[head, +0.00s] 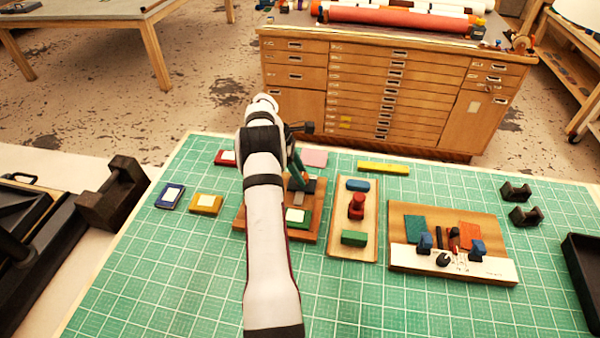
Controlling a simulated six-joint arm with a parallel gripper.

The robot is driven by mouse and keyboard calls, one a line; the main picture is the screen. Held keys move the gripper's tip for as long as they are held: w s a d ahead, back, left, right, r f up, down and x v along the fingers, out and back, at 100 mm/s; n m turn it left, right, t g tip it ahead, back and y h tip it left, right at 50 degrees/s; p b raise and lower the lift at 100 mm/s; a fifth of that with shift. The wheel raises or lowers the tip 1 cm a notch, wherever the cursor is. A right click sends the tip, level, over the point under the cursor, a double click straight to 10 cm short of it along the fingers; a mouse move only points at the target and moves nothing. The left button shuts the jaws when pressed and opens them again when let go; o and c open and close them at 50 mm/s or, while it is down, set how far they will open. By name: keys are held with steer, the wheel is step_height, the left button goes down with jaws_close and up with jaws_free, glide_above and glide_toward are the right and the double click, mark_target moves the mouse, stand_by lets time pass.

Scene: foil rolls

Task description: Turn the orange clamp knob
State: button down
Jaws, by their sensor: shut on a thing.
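My arm reaches up the middle of the head view, and my gripper (299,178) points down over the brown wooden board (241,222) left of centre. Its fingers look teal and are partly behind the arm. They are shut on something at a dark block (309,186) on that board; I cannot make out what. I cannot pick out an orange clamp knob for certain. A red knob-like piece (356,206) stands on the light wooden board (367,252) just right of my gripper, apart from it. A flat orange patch (470,232) lies on the board (488,212) at right.
On the green mat (180,270) lie a blue block (170,196), an orange-yellow block (206,203) and a yellow bar (384,167). Two dark cradles (515,191) stand at right, near a black tray (583,270). The front left of the mat is clear.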

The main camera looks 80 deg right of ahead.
steer(key=shift+d+m+y, duration=0.1)
steer(key=shift+m+y, duration=0.7)
steer(key=shift+m, duration=1.3)
steer(key=shift+c, duration=1.8)
jaws_free()
step_height(320, 180, up, 4)
steer(key=shift+r, duration=0.25)
steer(key=s+a+r, duration=0.4)
steer(key=s+r, duration=0.2)
steer(key=s, duration=0.4)
steer(key=shift+s+a+r, duration=0.25)
steer(key=shift+s, duration=0.15)
